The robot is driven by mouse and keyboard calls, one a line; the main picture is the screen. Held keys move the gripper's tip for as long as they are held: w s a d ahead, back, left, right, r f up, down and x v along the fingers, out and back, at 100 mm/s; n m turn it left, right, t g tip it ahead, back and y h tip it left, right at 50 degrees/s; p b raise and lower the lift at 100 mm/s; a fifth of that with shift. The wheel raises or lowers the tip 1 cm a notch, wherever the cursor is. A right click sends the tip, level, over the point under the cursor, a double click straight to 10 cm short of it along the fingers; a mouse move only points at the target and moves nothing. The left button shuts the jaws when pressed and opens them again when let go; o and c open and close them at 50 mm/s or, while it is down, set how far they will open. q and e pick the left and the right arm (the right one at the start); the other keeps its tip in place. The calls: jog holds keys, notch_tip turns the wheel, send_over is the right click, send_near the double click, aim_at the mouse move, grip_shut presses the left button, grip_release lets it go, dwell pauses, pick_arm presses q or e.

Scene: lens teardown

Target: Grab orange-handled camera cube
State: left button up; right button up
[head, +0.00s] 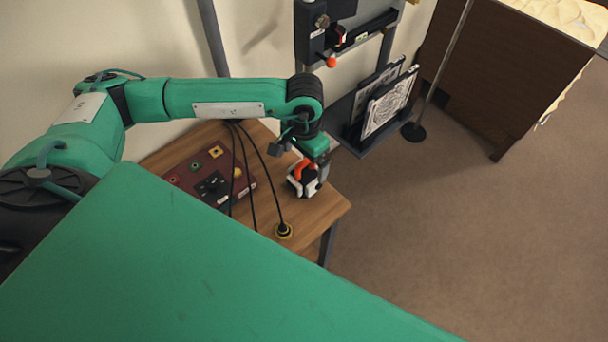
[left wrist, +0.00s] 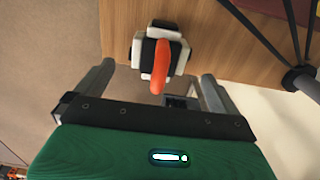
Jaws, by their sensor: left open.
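The camera cube (head: 303,184) is a small black and white block with an orange handle (head: 303,167). It stands on the wooden table near its right end. In the left wrist view the cube (left wrist: 148,49) is ahead of my gripper, and its orange handle (left wrist: 160,68) arches towards me. My left gripper (head: 318,160) is just above the cube. In the left wrist view my left gripper (left wrist: 153,85) is open, with one grey finger on each side of the handle. The fingers look apart from the cube. My right gripper is not in view.
The wooden table (head: 330,206) also bears a dark red panel (head: 208,178) with coloured sockets. Black cables run to a yellow-ringed plug (head: 283,231) left of the cube. A dark rack with framed panels (head: 385,103) stands behind the table. Open carpet lies to the right.

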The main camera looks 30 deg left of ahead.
aim_at(305, 172)
pick_arm(q)
jog(key=shift+f, duration=0.25)
notch_tip(305, 172, down, 4)
jog(key=shift+f+p, duration=0.15)
jog(key=shift+p, duration=1.05)
jog(key=shift+w+f, duration=0.1)
jog(key=shift+f, duration=0.05)
jog(key=c, duration=1.4)
jog(key=shift+c, duration=0.2)
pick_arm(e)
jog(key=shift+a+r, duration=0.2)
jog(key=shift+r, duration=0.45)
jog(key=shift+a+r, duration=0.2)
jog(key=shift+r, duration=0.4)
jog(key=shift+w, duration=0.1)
